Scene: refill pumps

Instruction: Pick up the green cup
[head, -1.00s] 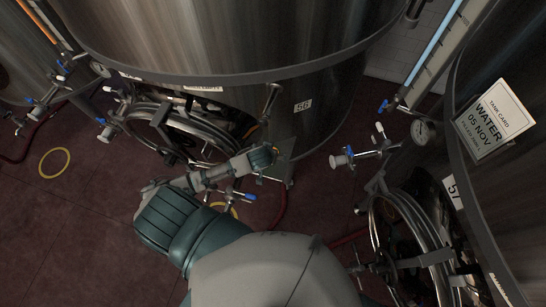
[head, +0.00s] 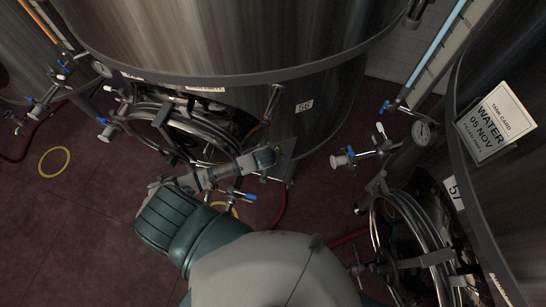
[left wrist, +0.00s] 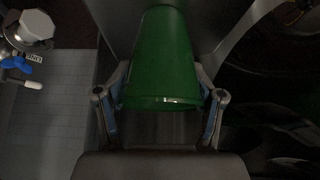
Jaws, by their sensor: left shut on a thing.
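The green cup (left wrist: 160,55) fills the upper middle of the left wrist view, with its lighter rim edge towards me. My left gripper (left wrist: 161,100) has one finger on each side of the cup near that rim and is shut on it. In the head view my arm reaches towards the base of tank 56, and neither the cup nor the fingers can be made out there. My right gripper is not in view.
Tank 56 (head: 230,95) stands just beyond my arm, with a round hatch and blue-handled valves low on it. Tank 57 (head: 500,200) stands at the right with a valve (head: 342,161) and a WATER card (head: 495,122). A yellow ring (head: 54,162) lies on the open red floor.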

